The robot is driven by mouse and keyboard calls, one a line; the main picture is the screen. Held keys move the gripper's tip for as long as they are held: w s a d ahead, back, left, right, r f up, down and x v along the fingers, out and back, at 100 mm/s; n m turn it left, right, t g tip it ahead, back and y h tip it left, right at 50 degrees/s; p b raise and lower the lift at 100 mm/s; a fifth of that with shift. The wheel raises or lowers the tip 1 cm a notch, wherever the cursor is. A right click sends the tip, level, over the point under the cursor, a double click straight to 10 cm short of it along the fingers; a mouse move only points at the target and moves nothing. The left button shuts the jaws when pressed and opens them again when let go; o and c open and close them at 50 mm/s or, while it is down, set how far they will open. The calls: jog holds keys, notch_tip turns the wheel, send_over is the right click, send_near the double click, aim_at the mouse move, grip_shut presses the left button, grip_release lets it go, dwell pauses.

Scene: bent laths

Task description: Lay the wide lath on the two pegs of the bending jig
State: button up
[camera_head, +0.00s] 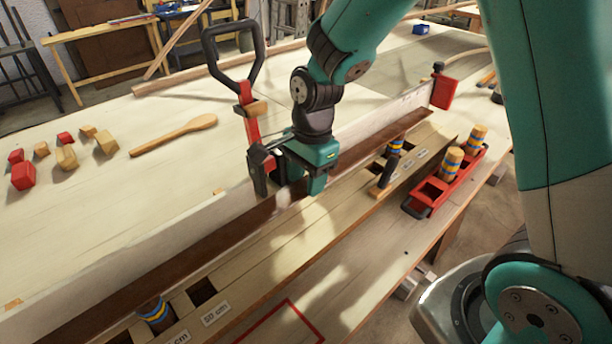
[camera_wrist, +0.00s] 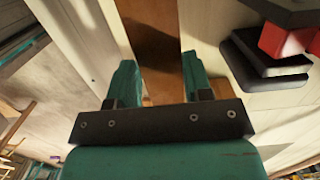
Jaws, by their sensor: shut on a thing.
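The wide lath (camera_head: 200,245) is a long dark brown strip running diagonally along a tall pale board. My gripper (camera_head: 288,188) is shut on it near its middle; in the wrist view the lath (camera_wrist: 155,45) passes between the two fingers. The jig (camera_head: 300,225) is a pale plank with square dark slots and centimetre labels. One striped peg (camera_head: 154,312) stands at its near left, another (camera_head: 395,147) toward the far right. The lath passes behind both pegs in the head view; I cannot tell its height above the jig. Part of the lath is hidden by my gripper.
A red tray (camera_head: 415,208) with striped pegs is right of the jig. A wooden spoon (camera_head: 175,134) and small blocks (camera_head: 66,157) lie behind.

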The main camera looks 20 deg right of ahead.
jog(key=shift+f, duration=0.5)
jog(key=o, duration=1.2)
jog(key=shift+o, duration=0.2)
jog(key=shift+r, duration=0.2)
jog(key=shift+w+d+r+p, duration=0.1)
jog(key=shift+d+r+p, duration=0.1)
jog(key=shift+r+p, duration=1.25)
jog(key=shift+d+r+p, duration=0.15)
jog(key=shift+r+p, duration=1.2)
jog(key=shift+r, duration=0.05)
jog(key=shift+r, duration=0.1)
notch_tip(320, 180, up, 7)
jog(key=p, duration=0.6)
